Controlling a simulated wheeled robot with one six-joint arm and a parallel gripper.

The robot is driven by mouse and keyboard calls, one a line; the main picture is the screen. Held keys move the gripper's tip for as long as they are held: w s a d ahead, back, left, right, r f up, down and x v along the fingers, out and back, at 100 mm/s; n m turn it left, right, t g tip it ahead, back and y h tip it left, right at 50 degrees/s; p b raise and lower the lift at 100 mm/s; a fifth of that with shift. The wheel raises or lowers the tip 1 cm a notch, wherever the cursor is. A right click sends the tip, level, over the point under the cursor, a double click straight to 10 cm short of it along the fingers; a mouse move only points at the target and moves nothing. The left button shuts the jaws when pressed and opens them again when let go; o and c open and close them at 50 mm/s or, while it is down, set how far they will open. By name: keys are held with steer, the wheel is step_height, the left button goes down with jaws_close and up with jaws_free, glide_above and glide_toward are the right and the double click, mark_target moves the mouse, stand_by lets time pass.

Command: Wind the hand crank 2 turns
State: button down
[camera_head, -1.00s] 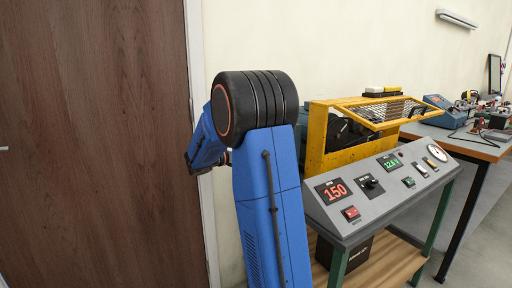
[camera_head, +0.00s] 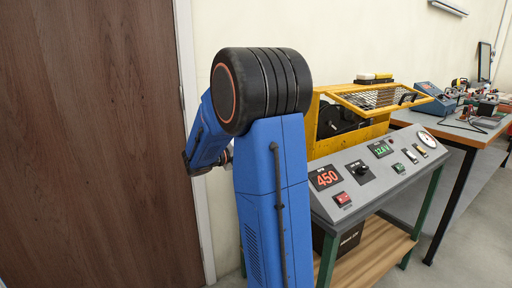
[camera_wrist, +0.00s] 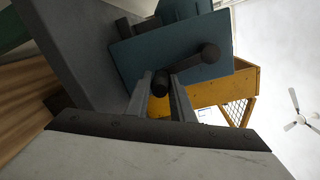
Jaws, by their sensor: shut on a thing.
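The hand crank (camera_wrist: 192,62) is a dark arm on a blue-grey box (camera_wrist: 135,60), seen in the wrist view. Its round hub lies at the upper right, and its dark grip (camera_wrist: 161,82) is toward the middle. My gripper (camera_wrist: 161,92) is shut on the grip, one finger on each side of it. In the head view my blue arm hides the crank and my gripper.
A grey control panel (camera_head: 378,178) has a red display (camera_head: 325,178) reading 450 and a green display (camera_head: 381,149). A yellow frame with a raised mesh guard (camera_head: 375,97) stands behind it. A workbench (camera_head: 470,132) is at right, a brown door (camera_head: 90,140) at left.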

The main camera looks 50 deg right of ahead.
steer(key=n, duration=0.1)
steer(key=s+n, duration=0.1)
steer(key=s, duration=0.1)
steer(key=shift+a+r+n, duration=0.25)
steer(key=shift+r+n, duration=0.1)
steer(key=shift+n, duration=0.05)
steer(key=shift+s+a+r, duration=0.25)
steer(key=shift+s+r, duration=0.75)
steer(key=shift+s+a+r, duration=0.2)
steer(key=shift+s+r, duration=0.75)
steer(key=shift+r, duration=0.15)
steer(key=c, duration=1.5)
jaws_free()
steer(key=shift+c, duration=0.2)
steer(key=f+v, duration=0.1)
steer(key=v, duration=1.6)
steer(key=shift+a+r, duration=0.2)
steer(key=shift+r, duration=0.2)
